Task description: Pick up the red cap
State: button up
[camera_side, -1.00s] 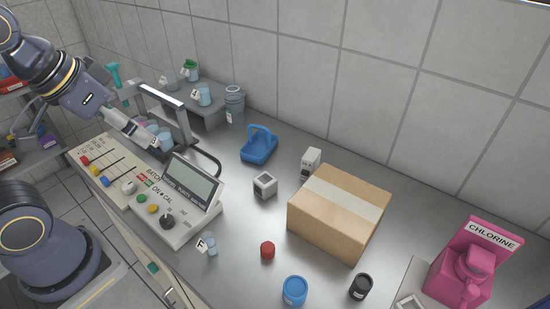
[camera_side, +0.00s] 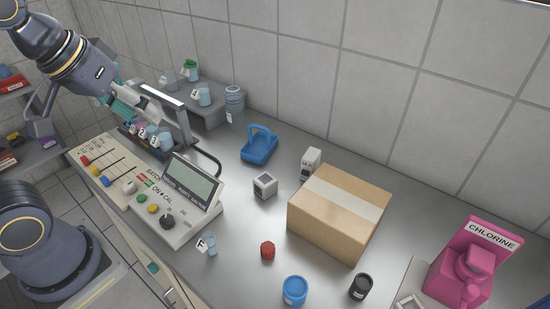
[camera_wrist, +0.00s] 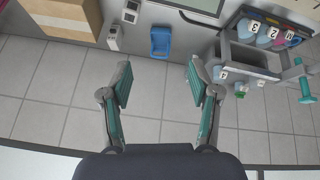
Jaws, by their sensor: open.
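The red cap (camera_side: 267,250) lies on the grey metal worktop, left of the cardboard box and above the blue jar in the side view. It does not show in the wrist view. My gripper (camera_wrist: 160,80) is open and empty, its two fingers spread wide in the wrist view. In the side view my gripper (camera_side: 150,108) is up at the left, by the frame behind the control panel, well away from the cap.
A cardboard box (camera_side: 335,220), a blue jar (camera_side: 294,290), a black jar (camera_side: 360,287) and a labelled beaker (camera_side: 211,244) surround the cap. The control panel (camera_side: 140,190) with its raised screen stands left. A blue carrier (camera_side: 260,146) and pink chlorine container (camera_side: 465,265) stand farther off.

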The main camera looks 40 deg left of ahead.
jog(key=w+d+f+n+g, duration=0.1)
jog(key=w+d+f+g, duration=0.1)
jog(key=w+d, duration=0.5)
jog(key=m+g, duration=0.2)
jog(key=g, duration=0.2)
send_over(268, 247)
notch_tip(268, 247, down, 12)
notch_tip(268, 247, down, 10)
jog(key=shift+a+f, duration=0.15)
notch_tip(268, 247, down, 6)
jog(key=shift+r, duration=0.15)
jog(key=shift+c, duration=0.2)
jog(key=c, duration=0.9)
jog(key=shift+r, duration=0.2)
